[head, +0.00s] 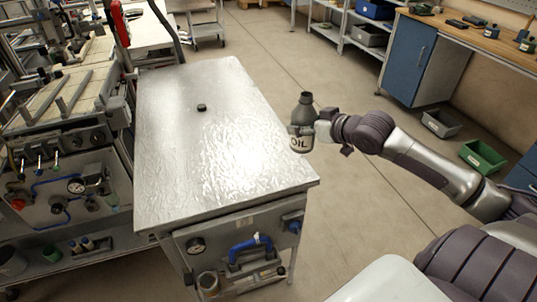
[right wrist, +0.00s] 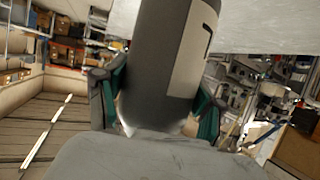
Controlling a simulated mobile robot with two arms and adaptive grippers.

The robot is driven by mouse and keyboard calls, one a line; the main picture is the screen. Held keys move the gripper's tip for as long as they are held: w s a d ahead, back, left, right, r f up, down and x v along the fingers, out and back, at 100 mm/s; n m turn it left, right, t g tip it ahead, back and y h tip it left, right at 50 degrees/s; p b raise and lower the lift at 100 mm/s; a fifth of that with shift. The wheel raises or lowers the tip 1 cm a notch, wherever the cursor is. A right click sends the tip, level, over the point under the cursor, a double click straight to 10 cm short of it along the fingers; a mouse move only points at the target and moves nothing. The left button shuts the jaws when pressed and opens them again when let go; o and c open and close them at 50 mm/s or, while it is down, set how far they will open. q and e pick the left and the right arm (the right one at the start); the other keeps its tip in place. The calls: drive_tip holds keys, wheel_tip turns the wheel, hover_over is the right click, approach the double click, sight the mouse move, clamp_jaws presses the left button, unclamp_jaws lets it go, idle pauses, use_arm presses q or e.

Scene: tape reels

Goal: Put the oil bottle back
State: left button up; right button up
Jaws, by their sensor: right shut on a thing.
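The oil bottle (head: 301,114) is dark grey with a pale "OIL" label and a narrow neck. It is upright, beside the right edge of the metal-topped table (head: 170,150) in the head view. My right gripper (head: 305,131) is shut on the bottle's body. In the right wrist view the bottle (right wrist: 155,50) stands between the green-padded fingers, its label partly showing and its top out of frame. My left gripper is in neither view.
A small black cap-like piece (head: 201,107) lies on the otherwise clear tabletop. Machinery stands at left; a green bin (head: 482,156) and grey bin (head: 440,123) lie at right.

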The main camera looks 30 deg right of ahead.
drive_tip(key=shift+w+a+f+p, duration=0.2)
drive_tip(key=shift+w+a+f, duration=0.75)
drive_tip(key=shift+w+f, duration=0.55)
drive_tip(key=shift+w+a+f+p, duration=0.15)
drive_tip(key=shift+w+a+f, duration=1)
drive_tip(key=shift+f, duration=0.65)
drive_tip(key=shift+w+a+f+p, duration=0.2)
drive_tip(key=shift+w+a+f, duration=0.6)
drive_tip(key=shift+w+f, duration=0.75)
drive_tip(key=o, duration=1.5)
drive_tip(key=shift+s+f, duration=0.15)
drive_tip(key=shift+s, duration=0.05)
drive_tip(key=shift+c, duration=0.2)
drive_tip(key=v, duration=1.2)
drive_tip(key=shift+a, duration=0.1)
